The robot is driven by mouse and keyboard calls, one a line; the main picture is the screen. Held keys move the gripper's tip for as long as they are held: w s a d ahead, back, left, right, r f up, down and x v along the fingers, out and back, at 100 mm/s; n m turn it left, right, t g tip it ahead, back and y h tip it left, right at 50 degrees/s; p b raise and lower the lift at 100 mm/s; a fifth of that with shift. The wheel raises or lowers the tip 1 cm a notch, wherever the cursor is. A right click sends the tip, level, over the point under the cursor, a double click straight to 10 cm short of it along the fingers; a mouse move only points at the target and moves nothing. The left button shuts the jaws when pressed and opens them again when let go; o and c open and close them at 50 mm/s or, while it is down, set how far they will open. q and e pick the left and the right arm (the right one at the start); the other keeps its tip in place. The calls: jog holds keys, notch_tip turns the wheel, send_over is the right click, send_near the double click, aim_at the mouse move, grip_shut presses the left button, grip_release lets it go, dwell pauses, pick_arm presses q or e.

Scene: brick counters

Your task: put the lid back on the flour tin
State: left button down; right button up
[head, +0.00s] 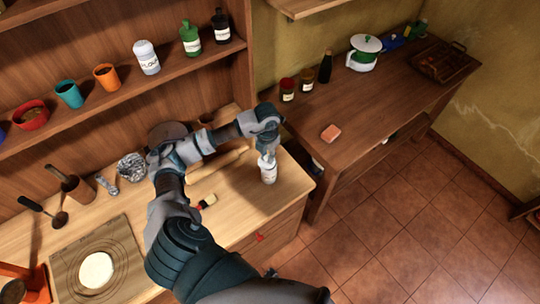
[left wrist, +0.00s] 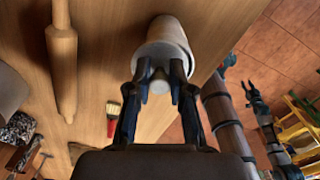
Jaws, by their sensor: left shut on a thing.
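A white tin (head: 268,173) with a dark label stands upright on the pale wooden counter, near its right end. I take it for the flour tin; it also shows in the left wrist view (left wrist: 172,28). My left gripper (head: 265,149) is right above it, pointing down. In the left wrist view the gripper (left wrist: 160,84) is shut on the knob of a pale round lid (left wrist: 163,58). The lid lines up with the tin's top; I cannot tell whether it is seated or slightly above. An arm at the right of the wrist view ends in a small, unclear claw, probably my right gripper (left wrist: 252,92).
A rolling pin (head: 222,166) and a brush (head: 207,201) lie left of the tin. Dough (head: 96,270) lies on a board further left. A shelf (head: 110,92) with cups and jars is above. A darker counter (head: 365,110) stands right, beyond a gap.

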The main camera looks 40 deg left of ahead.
pick_arm(q)
jog(key=shift+a, duration=0.15)
jog(key=shift+d+r, duration=0.1)
jog(key=shift+d, duration=0.4)
jog(key=shift+d+r, duration=0.2)
jog(key=shift+d, duration=0.35)
jog(key=shift+d+r, duration=0.1)
jog(key=shift+a, duration=0.65)
jog(key=shift+a+f, duration=0.25)
jog(key=shift+d, duration=0.1)
jog(key=shift+d+r, duration=0.25)
jog(key=shift+d, duration=0.7)
jog(key=shift+a, duration=0.45)
jog(key=shift+a+f, duration=0.1)
jog(key=shift+d+f, duration=0.15)
jog(key=shift+d, duration=0.05)
jog(key=shift+a, duration=0.15)
pick_arm(e)
jog(key=shift+d+f, duration=0.25)
jog(key=shift+d, duration=0.05)
